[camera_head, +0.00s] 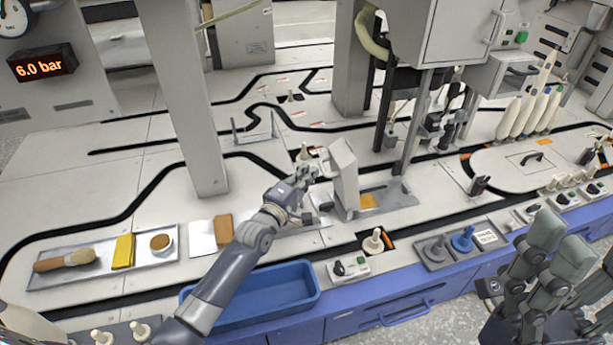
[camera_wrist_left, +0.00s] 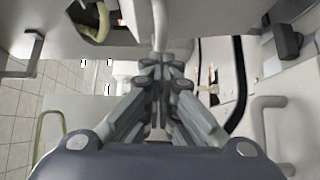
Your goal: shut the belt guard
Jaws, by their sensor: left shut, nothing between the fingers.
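The belt guard appears to be the tilted, upright light-grey panel (camera_head: 345,175) standing on a low grey base in the middle of the head view. My left gripper (camera_head: 312,172) is shut and empty, just left of the panel. In the head view its fingertips are close to the panel's left side; I cannot tell if they touch. In the left wrist view the closed fingers (camera_wrist_left: 160,75) point at a narrow pale upright piece, which I cannot identify for sure. My right gripper (camera_head: 548,265) is at the lower right, away from the panel; its jaw opening is unclear.
A blue bin (camera_head: 262,297) lies below my left arm. A metal tray (camera_head: 100,262) with a brush and yellow cloth is at left. A grey post (camera_head: 185,100) stands behind my left arm. A small switch box (camera_head: 349,268) and a bobbin sit in front of the panel.

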